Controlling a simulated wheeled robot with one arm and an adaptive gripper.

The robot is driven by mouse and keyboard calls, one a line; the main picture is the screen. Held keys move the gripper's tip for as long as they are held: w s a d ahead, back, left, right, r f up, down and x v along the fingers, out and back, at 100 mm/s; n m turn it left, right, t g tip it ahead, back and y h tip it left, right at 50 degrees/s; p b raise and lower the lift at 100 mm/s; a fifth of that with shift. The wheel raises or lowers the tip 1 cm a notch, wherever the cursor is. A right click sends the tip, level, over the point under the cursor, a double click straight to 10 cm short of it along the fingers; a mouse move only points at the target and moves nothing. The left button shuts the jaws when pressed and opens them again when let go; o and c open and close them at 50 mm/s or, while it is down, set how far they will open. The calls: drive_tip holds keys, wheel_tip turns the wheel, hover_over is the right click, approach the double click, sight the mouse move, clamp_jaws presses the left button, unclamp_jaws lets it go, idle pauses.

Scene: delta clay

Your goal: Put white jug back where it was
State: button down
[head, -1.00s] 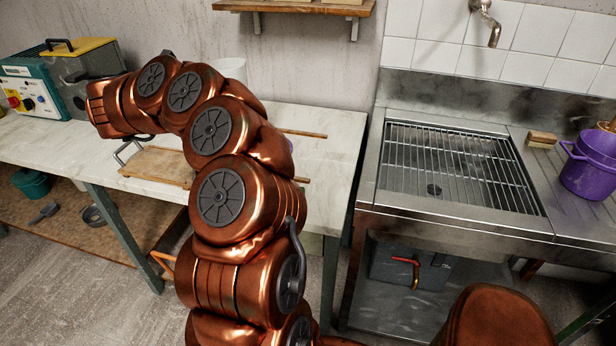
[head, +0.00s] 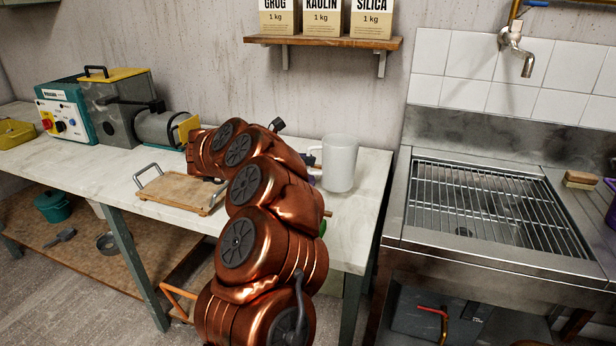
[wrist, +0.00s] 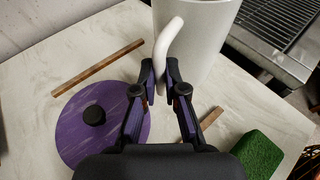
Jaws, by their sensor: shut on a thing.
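The white jug (head: 340,165) is over the right end of the worktable, near the wall, upright in the head view. In the wrist view the jug (wrist: 196,35) is at the top, cut off by the frame edge, with its curved handle towards me. My gripper (wrist: 165,72) is shut on the handle, one finger on each side. In the head view my arm hides most of the gripper. I cannot tell for sure whether the jug's base touches the table.
A purple disc (wrist: 75,135) with a black knob, a wooden stick (wrist: 97,68) and a green block (wrist: 258,153) lie near my gripper. A wooden tray (head: 180,190) with metal handles is to the left. A shelf (head: 330,42) with bags hangs above. The sink (head: 490,205) stands right.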

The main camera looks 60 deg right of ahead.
drive_tip(key=shift+f, duration=2.3)
drive_tip(key=c, duration=1.2)
unclamp_jaws()
drive_tip(key=shift+r, duration=0.2)
drive_tip(key=shift+w+r, duration=0.1)
drive_tip(key=b+v, duration=0.1)
drive_tip(key=v, duration=1)
drive_tip(key=shift+w+a, duration=0.15)
drive_tip(key=shift+a, duration=0.3)
